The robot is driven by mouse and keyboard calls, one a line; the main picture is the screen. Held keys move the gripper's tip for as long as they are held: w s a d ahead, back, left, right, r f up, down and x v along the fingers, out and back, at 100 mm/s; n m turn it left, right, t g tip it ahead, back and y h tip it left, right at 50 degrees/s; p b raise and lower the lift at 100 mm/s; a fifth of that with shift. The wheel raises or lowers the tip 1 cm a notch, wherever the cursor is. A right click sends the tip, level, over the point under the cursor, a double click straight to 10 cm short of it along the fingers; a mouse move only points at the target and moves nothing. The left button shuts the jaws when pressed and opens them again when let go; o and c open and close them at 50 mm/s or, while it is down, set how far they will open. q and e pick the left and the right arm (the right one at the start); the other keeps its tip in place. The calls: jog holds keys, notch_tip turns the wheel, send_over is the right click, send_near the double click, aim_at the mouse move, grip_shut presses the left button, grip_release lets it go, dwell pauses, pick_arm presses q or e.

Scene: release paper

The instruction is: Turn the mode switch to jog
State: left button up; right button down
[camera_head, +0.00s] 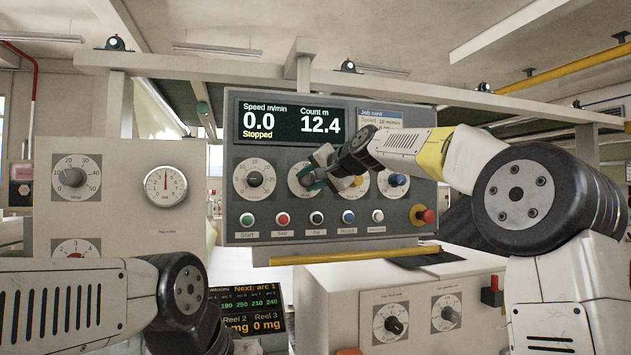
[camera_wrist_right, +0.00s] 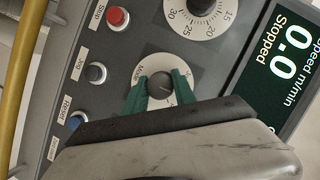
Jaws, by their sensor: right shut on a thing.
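The mode switch is a dark knob on a round pale dial, second from the left in the panel's dial row. In the head view its dial (camera_head: 296,188) is partly hidden behind my right gripper (camera_head: 313,180). In the right wrist view the knob (camera_wrist_right: 160,85) sits between the two green fingertips of my right gripper (camera_wrist_right: 153,93), which is shut on it. The word Mode shows at the dial's edge; the other markings, and which one the knob points at, cannot be read. My left arm is at the lower left; its gripper is out of view.
A row of push buttons, including Start (camera_head: 247,219) and Stop (camera_head: 282,219), lies just below the dials. A red emergency button (camera_head: 426,216) is at the panel's lower right. The display (camera_head: 292,122) above reads Stopped. A yellow rail (camera_head: 345,256) runs under the panel.

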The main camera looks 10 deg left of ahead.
jog(key=n+h, duration=0.2)
jog(key=n, duration=0.1)
jog(key=shift+n, duration=0.4)
jog(key=shift+n+h, duration=0.8)
jog(key=shift+n, duration=0.2)
jog(key=c, duration=1)
grip_release()
jog(key=shift+s+d, duration=0.1)
jog(key=v, duration=0.7)
jog(key=shift+s, duration=0.3)
